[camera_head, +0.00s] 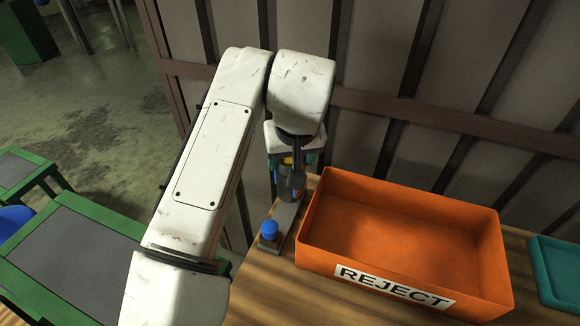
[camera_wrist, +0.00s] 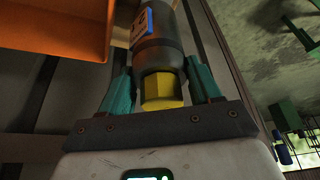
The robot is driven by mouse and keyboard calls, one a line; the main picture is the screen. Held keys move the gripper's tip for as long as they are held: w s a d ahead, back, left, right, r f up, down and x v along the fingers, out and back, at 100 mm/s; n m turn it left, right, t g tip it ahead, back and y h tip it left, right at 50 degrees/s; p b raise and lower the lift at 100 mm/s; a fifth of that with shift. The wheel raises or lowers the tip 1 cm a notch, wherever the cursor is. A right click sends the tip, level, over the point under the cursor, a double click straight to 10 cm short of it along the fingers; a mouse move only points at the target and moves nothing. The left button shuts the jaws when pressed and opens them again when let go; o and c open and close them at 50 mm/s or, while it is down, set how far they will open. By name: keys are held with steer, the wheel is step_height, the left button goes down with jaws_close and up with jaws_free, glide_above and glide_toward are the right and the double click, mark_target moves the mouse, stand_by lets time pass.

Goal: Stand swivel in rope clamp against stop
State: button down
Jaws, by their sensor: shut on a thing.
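My gripper (camera_head: 291,172) is at the far left end of the orange crate, pointing down, with teal fingers. It also shows in the wrist view (camera_wrist: 158,78), shut around a dark grey cylinder with a yellow hexagonal end, which I take to be the swivel (camera_wrist: 160,55). The swivel looks upright in the head view (camera_head: 291,188), yellow end up, over the far end of a narrow grey fixture (camera_head: 284,216), probably the rope clamp. A blue knob (camera_head: 269,229) stands at the fixture's near end. Whether the swivel touches the fixture or a stop is hidden.
The orange REJECT crate (camera_head: 400,284) stands close to the right of the fixture on the wooden table (camera_head: 262,300). A teal tray (camera_head: 556,270) lies at far right. A ribbed wall (camera_head: 400,60) rises behind. Green-framed tables (camera_head: 75,265) stand at left.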

steer(key=shift+w+f, duration=0.2)
steer(key=shift+w, duration=0.05)
steer(key=shift+a+f, duration=0.1)
steer(key=shift+f, duration=1.4)
steer(key=shift+f, duration=0.1)
steer(key=shift+c, duration=1.1)
jaws_free()
steer(key=shift+f, duration=0.1)
steer(key=v, duration=1.2)
